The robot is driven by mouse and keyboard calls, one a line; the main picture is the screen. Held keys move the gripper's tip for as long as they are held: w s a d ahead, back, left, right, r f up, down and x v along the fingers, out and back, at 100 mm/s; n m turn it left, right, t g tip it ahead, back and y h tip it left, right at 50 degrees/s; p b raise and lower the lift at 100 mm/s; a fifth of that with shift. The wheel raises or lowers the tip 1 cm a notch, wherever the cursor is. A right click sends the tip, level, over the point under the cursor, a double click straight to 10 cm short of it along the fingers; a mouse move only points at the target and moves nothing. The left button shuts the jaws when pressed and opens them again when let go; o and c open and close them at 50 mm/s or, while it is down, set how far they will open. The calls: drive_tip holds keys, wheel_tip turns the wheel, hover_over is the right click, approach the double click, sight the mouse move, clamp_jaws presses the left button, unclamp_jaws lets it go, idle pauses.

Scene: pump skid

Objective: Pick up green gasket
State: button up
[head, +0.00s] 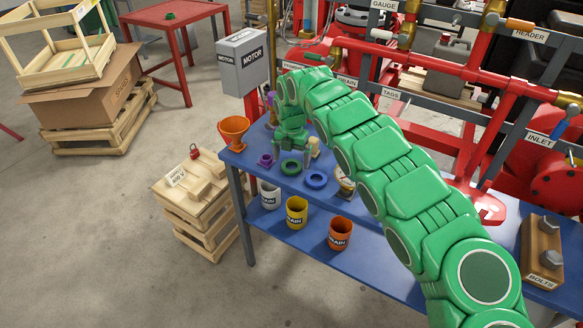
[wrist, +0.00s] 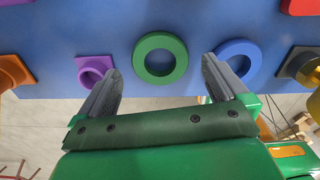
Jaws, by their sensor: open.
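The green gasket (wrist: 140,57) is a flat ring lying on the blue tabletop. In the wrist view it shows ahead of my gripper (wrist: 162,66), roughly centred between the two fingertips. In the head view the green gasket (head: 291,174) lies just in front of and below my gripper (head: 291,146). My gripper is open and empty, its grey fingers spread wider than the ring. It appears to be above the table; the exact height is hard to tell.
A blue ring (wrist: 238,60) lies close right of the gasket, and a purple flanged piece (wrist: 92,72) close left. An orange funnel (head: 234,130) stands at the table's left corner. Cups, including a yellow one (head: 297,212), stand on the lower shelf. Another small green object (head: 170,16) sits on the red table.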

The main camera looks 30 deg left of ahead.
wheel_tip(320, 180, down, 2)
drive_tip(key=shift+f, duration=0.1)
drive_tip(key=shift+c, duration=0.2)
drive_tip(key=c, duration=1)
